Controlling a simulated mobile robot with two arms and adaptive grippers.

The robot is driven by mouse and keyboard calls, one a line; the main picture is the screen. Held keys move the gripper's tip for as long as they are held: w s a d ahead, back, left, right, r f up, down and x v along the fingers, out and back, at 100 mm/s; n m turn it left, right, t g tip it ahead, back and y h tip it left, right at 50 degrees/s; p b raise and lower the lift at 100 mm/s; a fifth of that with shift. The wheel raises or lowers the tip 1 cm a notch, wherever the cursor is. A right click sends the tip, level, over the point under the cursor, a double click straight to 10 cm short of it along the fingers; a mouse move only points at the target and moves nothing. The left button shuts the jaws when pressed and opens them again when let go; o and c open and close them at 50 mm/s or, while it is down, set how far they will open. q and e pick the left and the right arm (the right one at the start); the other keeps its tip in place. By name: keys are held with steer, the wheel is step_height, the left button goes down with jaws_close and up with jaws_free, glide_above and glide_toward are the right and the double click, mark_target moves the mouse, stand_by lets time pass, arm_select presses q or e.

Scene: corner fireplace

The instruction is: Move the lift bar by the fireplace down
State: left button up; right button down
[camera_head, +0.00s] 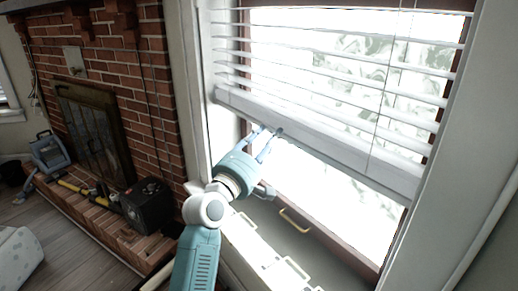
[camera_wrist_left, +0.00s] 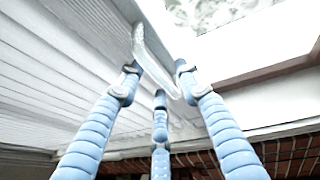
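The lift bar (camera_head: 335,152) is the thick white bottom rail of the window blind. It hangs partway down the window and slants in the head view. My left gripper (camera_head: 268,133) is just under the bar's left half, with its blue fingers reaching up to its lower edge. In the left wrist view, a pale curved handle-like strip (camera_wrist_left: 150,58) runs down from the blind between the spread fingers of the left gripper (camera_wrist_left: 158,75). The fingers look apart, and I cannot tell whether they touch the strip. My right gripper is not in view.
A brick fireplace (camera_head: 160,90) with a dark glass screen (camera_head: 95,125) stands left of the window. A black box (camera_head: 148,205) and tools lie on its hearth. Below the window is a sill with yellowish handles (camera_head: 294,220). White window trim bounds the right side.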

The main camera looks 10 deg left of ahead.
arm_select(q)
steer(key=v, duration=1.1)
steer(key=shift+s+a+r, duration=0.1)
steer(key=shift+c, duration=0.4)
